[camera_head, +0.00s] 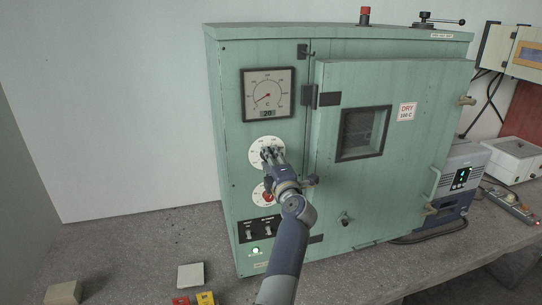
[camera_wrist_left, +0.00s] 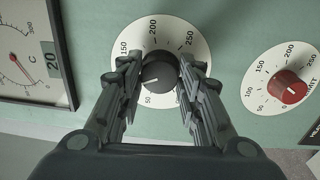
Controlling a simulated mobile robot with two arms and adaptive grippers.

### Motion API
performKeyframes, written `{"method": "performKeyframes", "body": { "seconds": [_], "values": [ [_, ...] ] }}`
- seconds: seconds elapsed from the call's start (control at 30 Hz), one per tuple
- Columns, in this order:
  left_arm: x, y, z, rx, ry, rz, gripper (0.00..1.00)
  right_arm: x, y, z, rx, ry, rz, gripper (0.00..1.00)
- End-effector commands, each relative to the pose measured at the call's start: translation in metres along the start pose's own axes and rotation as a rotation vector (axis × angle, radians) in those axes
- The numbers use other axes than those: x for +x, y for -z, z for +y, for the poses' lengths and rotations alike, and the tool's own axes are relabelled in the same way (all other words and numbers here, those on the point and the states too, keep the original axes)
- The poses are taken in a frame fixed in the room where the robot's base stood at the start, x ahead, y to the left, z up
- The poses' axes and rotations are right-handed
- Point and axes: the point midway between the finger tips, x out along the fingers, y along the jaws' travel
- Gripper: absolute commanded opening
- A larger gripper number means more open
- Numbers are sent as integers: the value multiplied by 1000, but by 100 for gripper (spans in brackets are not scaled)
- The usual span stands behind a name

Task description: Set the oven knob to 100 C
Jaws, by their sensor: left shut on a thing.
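The oven (camera_head: 262,190) is a green cabinet on the bench. Its black knob (camera_wrist_left: 158,74) sits on a white round dial (camera_head: 257,146), which also shows in the wrist view (camera_wrist_left: 172,22). The numbers 50, 150, 200 and 250 are readable; the left finger covers the stretch where 100 would be. A pale mark on the knob's lower side seems to face 50, but the exact setting is unclear. My left gripper (camera_head: 270,154) is at the dial, shut on the knob with one finger on each side. My right gripper is not in view.
A gauge (camera_head: 268,94) above the dial reads 20. A red limit knob (camera_wrist_left: 288,87) on its own dial is close below the black knob. The oven door (camera_head: 385,185), with a DRY 100 C label (camera_head: 406,111), is to the right.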

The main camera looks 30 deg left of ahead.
Motion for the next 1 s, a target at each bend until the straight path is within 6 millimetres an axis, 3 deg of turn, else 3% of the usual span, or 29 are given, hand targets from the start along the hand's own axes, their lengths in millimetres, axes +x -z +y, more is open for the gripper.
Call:
{"method": "performKeyframes", "body": {
  "seconds": [0.37,0.4,0.47,0.83,1.0],
  "values": [
    [1,0,3,3,-6,-1,9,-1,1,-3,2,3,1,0],
    [1,0,3,3,-6,-1,40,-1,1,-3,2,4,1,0],
    [1,0,3,2,-6,-1,54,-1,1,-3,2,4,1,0],
    [0,0,3,2,-2,0,54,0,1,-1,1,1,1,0],
    [2,0,25,-2,-5,1,54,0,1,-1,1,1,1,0]
  ]
}}
